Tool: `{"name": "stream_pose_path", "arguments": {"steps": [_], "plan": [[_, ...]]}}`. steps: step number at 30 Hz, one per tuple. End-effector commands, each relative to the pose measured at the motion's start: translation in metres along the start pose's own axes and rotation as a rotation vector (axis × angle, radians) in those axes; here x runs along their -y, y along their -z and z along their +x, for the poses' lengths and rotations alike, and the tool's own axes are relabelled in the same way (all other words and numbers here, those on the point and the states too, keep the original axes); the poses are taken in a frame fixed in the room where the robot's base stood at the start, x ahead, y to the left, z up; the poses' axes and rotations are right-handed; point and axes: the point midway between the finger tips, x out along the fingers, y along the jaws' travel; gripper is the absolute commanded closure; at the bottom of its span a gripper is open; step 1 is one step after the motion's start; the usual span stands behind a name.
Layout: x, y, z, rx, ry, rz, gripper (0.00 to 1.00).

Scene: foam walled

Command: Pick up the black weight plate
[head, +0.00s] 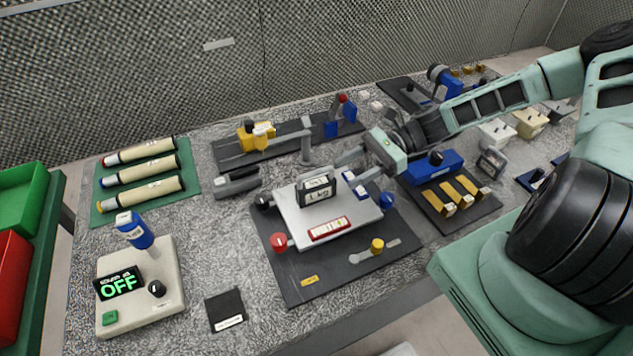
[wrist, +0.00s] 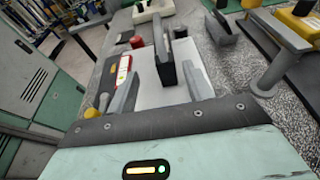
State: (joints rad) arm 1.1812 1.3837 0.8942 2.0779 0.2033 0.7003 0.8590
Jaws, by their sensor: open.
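The black weight plate (head: 316,188), with a pale "1 kg" label, stands upright on a light grey platform (head: 292,230) on the dark base board. In the wrist view the plate (wrist: 163,62) is a thin dark upright slab seen nearly edge-on. My gripper (head: 347,170) is open, just to the right of the plate in the head view. In the wrist view its two grey fingers (wrist: 158,92) lie to either side of the near end of the plate.
A red knob (head: 278,242), a blue knob (head: 386,200) and a red-framed level (head: 329,229) sit around the platform. A grey post (head: 306,140) stands behind it. A blue block (head: 430,166) is at the right. A black pad (head: 224,309) lies front left.

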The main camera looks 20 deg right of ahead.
Motion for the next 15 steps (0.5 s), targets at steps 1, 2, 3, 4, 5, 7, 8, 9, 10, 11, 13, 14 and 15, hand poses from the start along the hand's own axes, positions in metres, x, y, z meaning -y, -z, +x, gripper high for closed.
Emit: {"name": "stream_pose_path", "arguments": {"steps": [1,2,3,4,5,7,8,9,10,11,13,14,15], "plan": [[-0.001,-0.004,0.01,0.004,-0.003,0.0,0.49],[-0.001,-0.004,0.015,0.005,-0.004,-0.001,0.49],[-0.001,-0.003,0.021,0.003,-0.003,-0.001,0.49],[-0.001,-0.003,0.025,0.003,-0.004,-0.001,0.49],[0.0,-0.003,0.029,0.003,-0.003,-0.001,0.49],[0.0,-0.002,0.034,0.001,-0.002,-0.001,0.49],[0.0,-0.001,0.036,0.001,-0.001,-0.001,0.49],[0.0,-0.001,0.037,0.0,-0.001,-0.001,0.49],[0.0,-0.001,0.039,0.0,-0.001,-0.001,0.49],[0.001,-0.001,0.041,0.0,-0.001,-0.001,0.49],[0.002,-0.002,0.047,0.002,-0.003,-0.001,0.49],[0.003,-0.002,0.051,0.003,-0.003,0.0,0.49],[0.004,-0.003,0.056,0.003,-0.003,-0.001,0.49]]}}
